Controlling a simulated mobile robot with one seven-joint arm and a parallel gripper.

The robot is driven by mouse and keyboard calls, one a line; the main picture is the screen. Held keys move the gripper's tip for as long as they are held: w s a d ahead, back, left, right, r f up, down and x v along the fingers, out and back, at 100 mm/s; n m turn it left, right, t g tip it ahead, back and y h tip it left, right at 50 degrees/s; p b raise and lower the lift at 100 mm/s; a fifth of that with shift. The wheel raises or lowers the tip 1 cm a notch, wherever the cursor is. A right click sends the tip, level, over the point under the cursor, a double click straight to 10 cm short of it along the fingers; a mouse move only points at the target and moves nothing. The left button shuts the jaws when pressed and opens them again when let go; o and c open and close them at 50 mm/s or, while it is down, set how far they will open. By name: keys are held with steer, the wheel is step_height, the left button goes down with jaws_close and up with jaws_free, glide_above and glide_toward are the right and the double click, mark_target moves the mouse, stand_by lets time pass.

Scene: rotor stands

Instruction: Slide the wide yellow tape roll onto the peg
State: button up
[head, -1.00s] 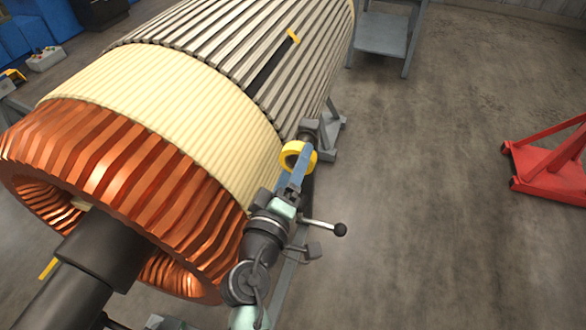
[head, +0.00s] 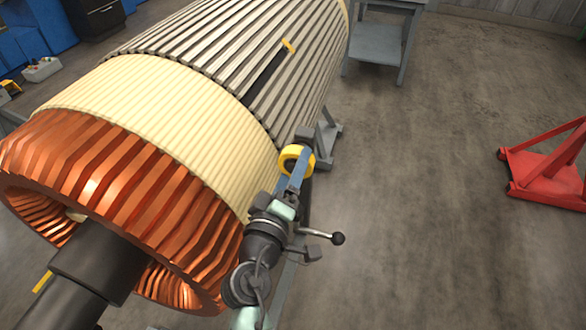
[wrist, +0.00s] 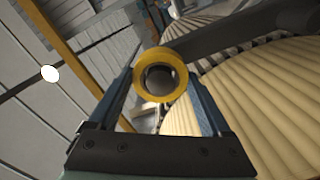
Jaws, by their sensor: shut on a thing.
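The wide yellow tape roll (head: 296,149) is between the fingers of my gripper (head: 298,160), beside the right flank of the big rotor. In the wrist view the roll (wrist: 160,98) faces the camera as a ring, gripped on both sides by the fingers of my gripper (wrist: 161,76). A dark grey rounded shape shows through its hole. Behind the roll, a dark bar (wrist: 245,32) runs off to the upper right. I cannot tell whether this bar is the peg, or whether the roll touches it.
The rotor, with copper end windings (head: 110,190) and a cream band (head: 150,110), fills the left, close to my arm. A dark block (head: 306,134) lies just beyond the roll. A grey table (head: 378,42) and red stand (head: 545,172) stand on otherwise open floor.

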steer(key=shift+w+d, duration=0.1)
steer(key=shift+w, duration=0.1)
steer(key=shift+w+d, duration=0.2)
steer(key=shift+w, duration=0.5)
steer(key=o, duration=1.1)
steer(key=shift+c, duration=0.2)
steer(key=b+v, duration=0.1)
steer(key=v, duration=0.8)
stand_by(0.5)
